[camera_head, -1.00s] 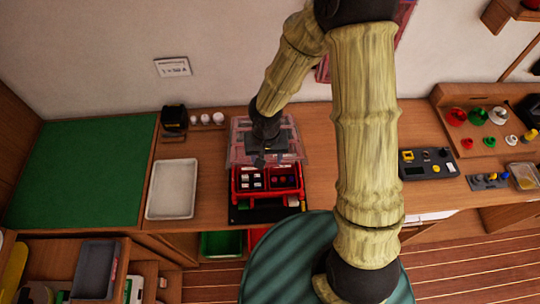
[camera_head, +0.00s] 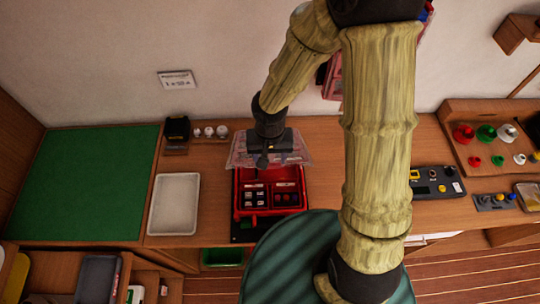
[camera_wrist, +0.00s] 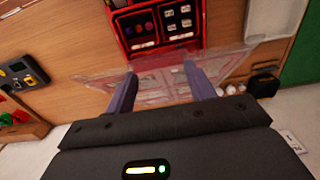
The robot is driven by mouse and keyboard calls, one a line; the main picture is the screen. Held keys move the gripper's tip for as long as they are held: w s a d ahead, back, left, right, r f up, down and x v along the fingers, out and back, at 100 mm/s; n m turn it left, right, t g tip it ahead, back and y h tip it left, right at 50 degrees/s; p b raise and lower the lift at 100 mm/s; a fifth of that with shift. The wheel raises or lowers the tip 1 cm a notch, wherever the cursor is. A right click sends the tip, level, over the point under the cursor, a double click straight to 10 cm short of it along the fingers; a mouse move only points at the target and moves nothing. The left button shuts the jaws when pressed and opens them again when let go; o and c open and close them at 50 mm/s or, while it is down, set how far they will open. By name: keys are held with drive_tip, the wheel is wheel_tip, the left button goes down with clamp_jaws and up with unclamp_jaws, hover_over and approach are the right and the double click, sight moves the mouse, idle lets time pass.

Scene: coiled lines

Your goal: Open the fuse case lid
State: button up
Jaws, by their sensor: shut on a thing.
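The red fuse case (camera_head: 238,196) stands on the wooden counter, with small dark and white fuses in its compartments. It also shows at the top of the wrist view (camera_wrist: 117,32). Its clear lid (camera_head: 299,153) is raised off the case, tilted up at the back edge, and the inside is uncovered. My gripper (camera_head: 264,160) is above the back of the case, shut on the lid. In the wrist view, my two fingers (camera_wrist: 159,73) stand apart with the clear lid (camera_wrist: 160,93) at and between them. The exact grip contact is hard to make out.
A white tray (camera_head: 174,204) and a green mat (camera_head: 85,185) lie to the left. A black item (camera_head: 177,129) and small white knobs stand behind the tray. A dark control box (camera_head: 436,182) and a rack of coloured parts are to the right. The wall is behind.

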drive_tip(key=o, duration=1.2)
drive_tip(key=shift+w, duration=0.3)
drive_tip(key=shift+o, duration=1)
drive_tip(key=shift+w+f, duration=0.1)
drive_tip(key=shift+w, duration=0.1)
drive_tip(key=shift+s, duration=0.25)
drive_tip(key=shift+r, duration=0.25)
wheel_tip(320, 180, up, 17)
drive_tip(key=shift+w+b, duration=0.15)
drive_tip(key=shift+b, duration=0.15)
